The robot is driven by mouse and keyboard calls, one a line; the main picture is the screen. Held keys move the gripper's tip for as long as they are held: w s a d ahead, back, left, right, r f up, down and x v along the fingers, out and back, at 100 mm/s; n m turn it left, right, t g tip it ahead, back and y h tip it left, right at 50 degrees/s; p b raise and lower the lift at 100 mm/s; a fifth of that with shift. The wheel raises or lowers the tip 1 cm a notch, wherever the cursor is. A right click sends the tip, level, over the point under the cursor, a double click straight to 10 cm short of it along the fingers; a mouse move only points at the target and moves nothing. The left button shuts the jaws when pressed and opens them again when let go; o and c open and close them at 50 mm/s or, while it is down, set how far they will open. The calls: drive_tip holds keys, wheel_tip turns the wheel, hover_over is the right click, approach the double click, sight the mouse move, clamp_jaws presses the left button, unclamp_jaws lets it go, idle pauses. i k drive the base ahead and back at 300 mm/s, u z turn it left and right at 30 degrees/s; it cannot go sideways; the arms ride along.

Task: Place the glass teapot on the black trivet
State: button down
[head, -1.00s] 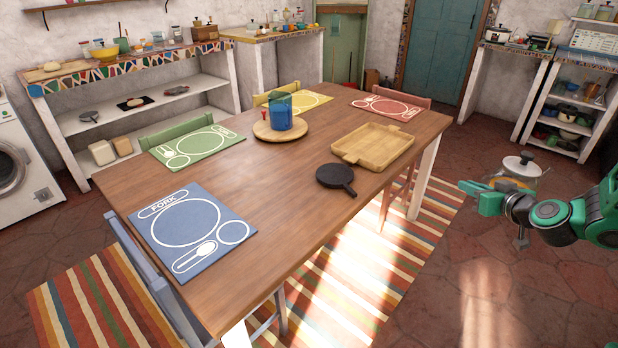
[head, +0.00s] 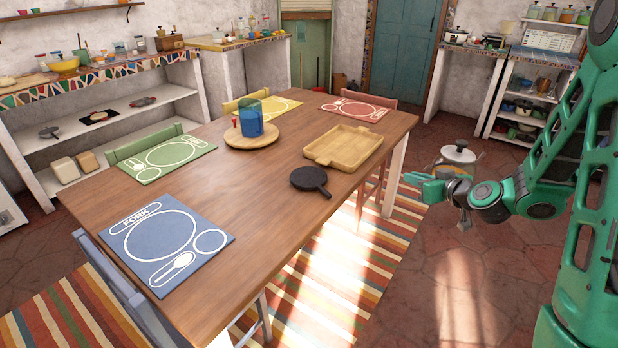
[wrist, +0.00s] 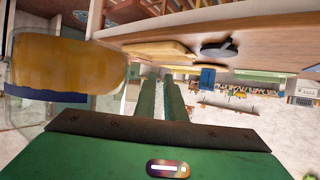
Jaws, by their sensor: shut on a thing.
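The glass teapot (head: 446,164) has a white lid with a dark knob and amber contents. It is in the air right of the wooden table, partly hidden behind my gripper (head: 418,180). In the wrist view, its amber body (wrist: 65,65) is at the left, beside the green fingers of my gripper (wrist: 165,90). My gripper is shut on the teapot; the exact contact is hard to see. A round black piece with a short handle, apparently the trivet (head: 308,178), lies flat and empty near the table's right edge. It also shows in the wrist view (wrist: 218,50).
The wooden table (head: 235,205) also holds a wooden tray (head: 343,146) behind the trivet, a blue pitcher (head: 259,117) on a round board, and several place mats. A chair (head: 372,180) stands at the table's right side. Tabletop left of the trivet is clear.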

sight(307, 176)
drive_tip(key=z, duration=0.05)
drive_tip(key=i, duration=0.95)
drive_tip(key=u, duration=0.05)
